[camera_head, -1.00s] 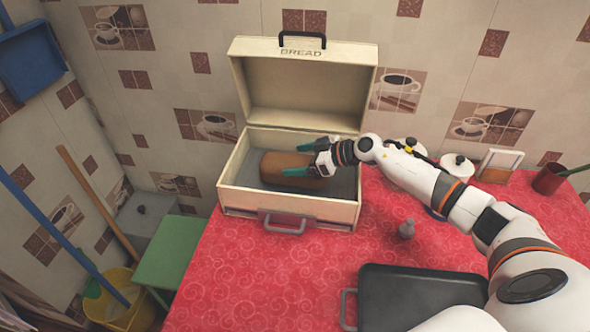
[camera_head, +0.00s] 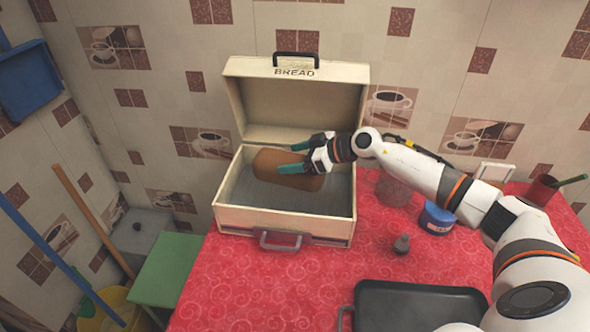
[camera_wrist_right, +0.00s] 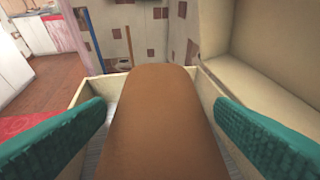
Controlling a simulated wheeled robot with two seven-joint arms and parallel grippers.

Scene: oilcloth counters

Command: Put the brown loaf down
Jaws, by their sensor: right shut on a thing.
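The brown loaf (camera_head: 270,161) is inside the open cream bread box (camera_head: 240,218), near the back wall of its bin. In the right wrist view the loaf (camera_wrist_right: 160,130) lies lengthwise between the teal fingers. My right gripper (camera_head: 288,158) reaches in from the right and is shut on the loaf, one finger on each side. The loaf's underside is hidden, so I cannot tell whether it touches the grey bin floor. Bare floor shows in front of it. My left gripper is not in view.
The box lid (camera_head: 296,100) stands open at the back. On the red oilcloth counter (camera_head: 230,285) are a grey stopper-like item (camera_head: 401,245), a blue tin (camera_head: 437,218), a glass jar (camera_head: 393,190) and a dark tray (camera_head: 420,308). The counter left of the tray is clear.

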